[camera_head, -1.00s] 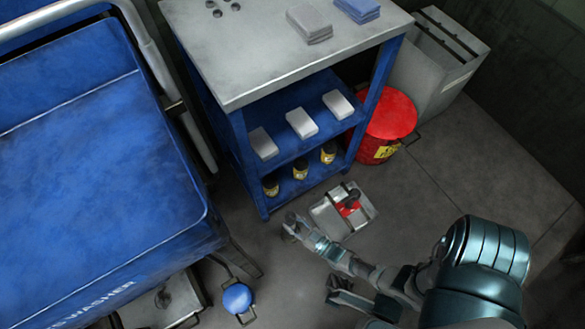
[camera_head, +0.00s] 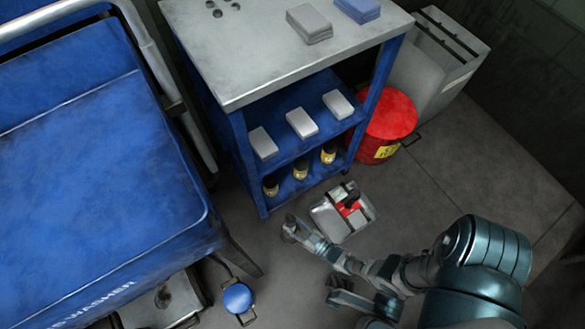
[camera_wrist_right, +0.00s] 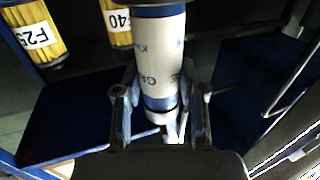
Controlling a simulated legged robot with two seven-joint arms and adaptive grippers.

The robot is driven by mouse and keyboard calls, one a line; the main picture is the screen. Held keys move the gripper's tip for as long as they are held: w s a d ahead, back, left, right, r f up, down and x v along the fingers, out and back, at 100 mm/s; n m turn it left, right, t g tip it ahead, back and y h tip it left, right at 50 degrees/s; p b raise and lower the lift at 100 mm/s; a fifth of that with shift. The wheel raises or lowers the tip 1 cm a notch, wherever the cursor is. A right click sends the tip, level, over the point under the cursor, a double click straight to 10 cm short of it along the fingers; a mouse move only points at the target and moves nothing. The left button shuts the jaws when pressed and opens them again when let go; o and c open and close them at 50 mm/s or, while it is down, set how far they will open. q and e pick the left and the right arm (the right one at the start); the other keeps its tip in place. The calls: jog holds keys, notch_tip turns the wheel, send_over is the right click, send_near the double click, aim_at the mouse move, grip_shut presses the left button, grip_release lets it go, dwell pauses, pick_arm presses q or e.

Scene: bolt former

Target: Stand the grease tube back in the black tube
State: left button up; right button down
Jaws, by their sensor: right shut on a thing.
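My right gripper (camera_wrist_right: 160,118) is shut on the grease tube (camera_wrist_right: 158,48), a white cylinder with blue bands and part of its printed lettering showing. The fingers lie on either side of its narrower lower end in the right wrist view, and its other end runs out of the top of that picture. In the head view my right gripper (camera_head: 290,228) is low, in front of the blue cart and left of a grey tray; the tube is too small there to make out well. I cannot pick out the black tube for certain.
The blue cart (camera_head: 245,150) has white boxes and yellow jars on its shelves. Yellow ribbed cylinders (camera_wrist_right: 38,35) appear at upper left in the wrist view.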

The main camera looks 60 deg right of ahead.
jog(key=c, duration=0.6)
grip_release()
jog(key=shift+r, duration=4.95)
